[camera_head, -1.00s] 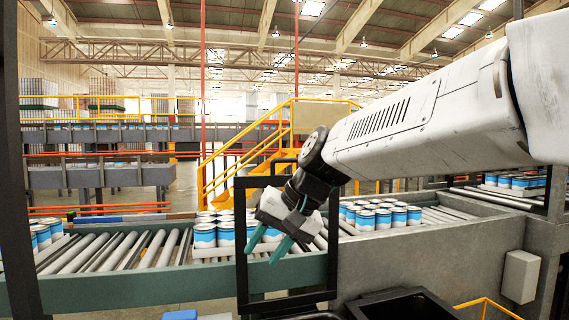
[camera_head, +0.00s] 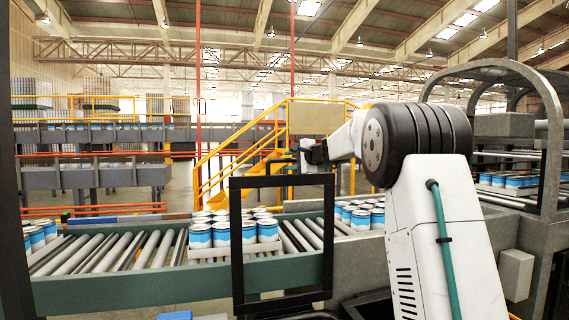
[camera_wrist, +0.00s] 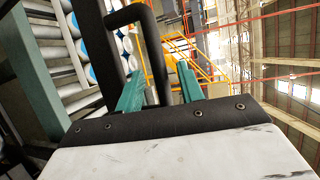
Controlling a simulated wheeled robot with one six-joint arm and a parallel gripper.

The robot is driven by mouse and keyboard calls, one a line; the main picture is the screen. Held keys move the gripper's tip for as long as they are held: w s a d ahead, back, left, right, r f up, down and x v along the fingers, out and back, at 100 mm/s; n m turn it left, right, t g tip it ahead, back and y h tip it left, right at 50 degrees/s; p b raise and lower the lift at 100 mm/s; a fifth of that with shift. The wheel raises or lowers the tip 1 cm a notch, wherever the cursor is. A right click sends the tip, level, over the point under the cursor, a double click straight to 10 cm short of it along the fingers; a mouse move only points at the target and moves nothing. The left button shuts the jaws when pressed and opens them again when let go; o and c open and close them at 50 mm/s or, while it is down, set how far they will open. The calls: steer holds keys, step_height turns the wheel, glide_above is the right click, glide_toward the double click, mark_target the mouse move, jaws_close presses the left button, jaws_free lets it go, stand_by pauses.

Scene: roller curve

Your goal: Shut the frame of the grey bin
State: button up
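A black rectangular frame (camera_head: 236,240) stands upright in the middle of the head view, in front of the roller conveyor. My gripper (camera_head: 306,152) is above its top right corner in that view, on the far end of my outstretched arm; its fingers are unclear there. In the wrist view my gripper (camera_wrist: 160,72) has two teal fingers apart. A bent black bar (camera_wrist: 153,45) shows between and beyond them; I cannot tell whether they touch it. No grey bin can be clearly made out; my arm covers the lower right of the head view.
The roller conveyor (camera_head: 110,254) with its green side rail (camera_head: 130,292) runs across. Blue and white cans (camera_head: 222,235) sit on it. Yellow stair rails (camera_head: 215,180) rise behind. A grey metal arch (camera_head: 548,110) stands at the right.

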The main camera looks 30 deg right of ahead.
steer(key=shift+x, duration=1.95)
jaws_close()
